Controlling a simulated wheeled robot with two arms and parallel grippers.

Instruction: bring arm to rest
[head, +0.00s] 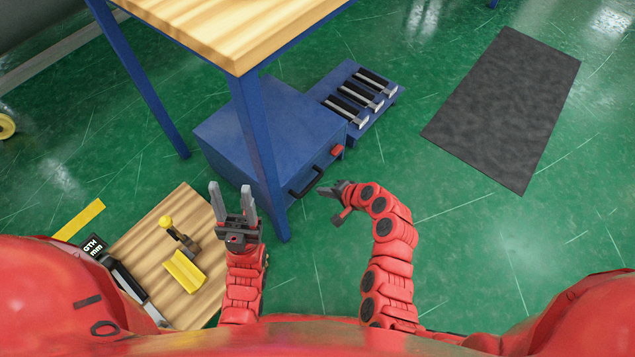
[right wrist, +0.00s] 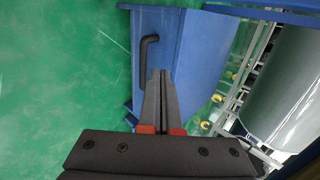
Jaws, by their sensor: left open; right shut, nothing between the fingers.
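My left gripper (head: 234,205) is open and empty, its two grey fingers apart and pointing up in the head view, between the wooden board and the blue table leg. My right gripper (head: 329,190) is at the end of my bent red right arm, near the front of the blue cabinet. In the right wrist view the fingers of my right gripper (right wrist: 162,74) are together with nothing between them. The cabinet's dark handle (right wrist: 149,58) shows just left of the fingertips there; I cannot tell whether they touch it.
A wood-topped table (head: 240,45) with blue legs stands ahead over the blue cabinet (head: 270,130). A blue rack (head: 358,100) with several black-and-silver pieces is beside it. A wooden board (head: 165,250) with yellow parts lies left. A dark mat (head: 505,105) lies right on open green floor.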

